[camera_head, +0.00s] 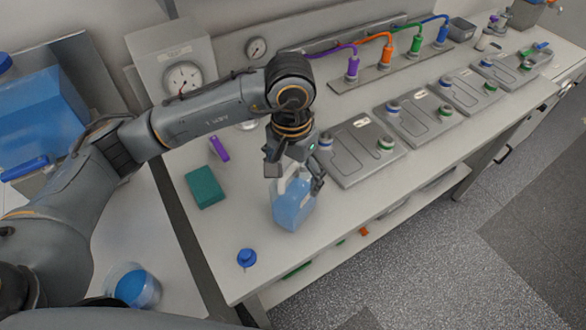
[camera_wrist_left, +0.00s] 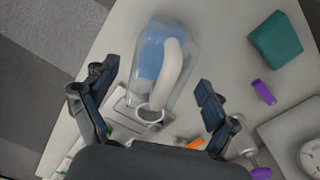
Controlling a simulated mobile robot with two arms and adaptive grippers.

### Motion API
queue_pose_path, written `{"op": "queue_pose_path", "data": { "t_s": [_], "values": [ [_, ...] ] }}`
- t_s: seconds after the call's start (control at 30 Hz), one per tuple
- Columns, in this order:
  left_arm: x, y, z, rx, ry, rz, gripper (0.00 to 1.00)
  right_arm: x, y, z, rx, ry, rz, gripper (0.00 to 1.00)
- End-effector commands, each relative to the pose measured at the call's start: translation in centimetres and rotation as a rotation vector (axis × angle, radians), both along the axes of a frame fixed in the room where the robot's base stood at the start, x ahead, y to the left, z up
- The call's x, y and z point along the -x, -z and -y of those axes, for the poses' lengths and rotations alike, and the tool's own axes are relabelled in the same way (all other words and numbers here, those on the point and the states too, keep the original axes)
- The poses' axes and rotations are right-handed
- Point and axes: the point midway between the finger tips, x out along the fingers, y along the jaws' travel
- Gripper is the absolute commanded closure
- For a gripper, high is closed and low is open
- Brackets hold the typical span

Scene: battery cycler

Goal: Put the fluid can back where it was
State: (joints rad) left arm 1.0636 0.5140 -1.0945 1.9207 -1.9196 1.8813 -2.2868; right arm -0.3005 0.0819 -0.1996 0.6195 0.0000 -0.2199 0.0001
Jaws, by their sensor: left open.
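The fluid can (camera_head: 292,205) is a clear jug with blue fluid and a white handle. It stands on the white bench, towards the front edge. In the left wrist view the can (camera_wrist_left: 152,58) shows its white handle and open white spout between and beyond the fingers. My left gripper (camera_head: 300,179) is open just above the can, at its handle. In the left wrist view the fingers (camera_wrist_left: 155,108) are wide apart on either side of the spout, and appear not to touch it. A blue cap (camera_head: 246,258) lies on the bench. My right gripper is not in view.
A teal box (camera_head: 205,187) and a purple item (camera_head: 219,149) lie left of the can. Grey battery plates (camera_head: 360,152) stand in a row to the right. A gauge box (camera_head: 180,68) stands behind. A blue-filled tub (camera_head: 132,286) is at lower left. Bench between can and cap is clear.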

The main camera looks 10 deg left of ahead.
Motion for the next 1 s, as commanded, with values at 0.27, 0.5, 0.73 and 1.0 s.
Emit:
{"op": "queue_pose_path", "data": {
  "t_s": [0.27,0.5,0.73,1.0],
  "values": [
    [-0.2,-2.8,0.0,0.001,0.001,0.008,0.14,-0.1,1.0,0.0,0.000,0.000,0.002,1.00],
    [-0.1,-8.4,-0.1,0.000,0.001,0.006,0.14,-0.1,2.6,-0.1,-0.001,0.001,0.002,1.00],
    [-0.1,-11.4,-0.2,-0.001,0.000,0.003,0.14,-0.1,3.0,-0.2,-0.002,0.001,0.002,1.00],
    [-0.1,-12.3,-0.2,0.000,0.000,0.000,0.14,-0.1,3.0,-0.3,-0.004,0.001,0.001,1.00]
  ]
}}
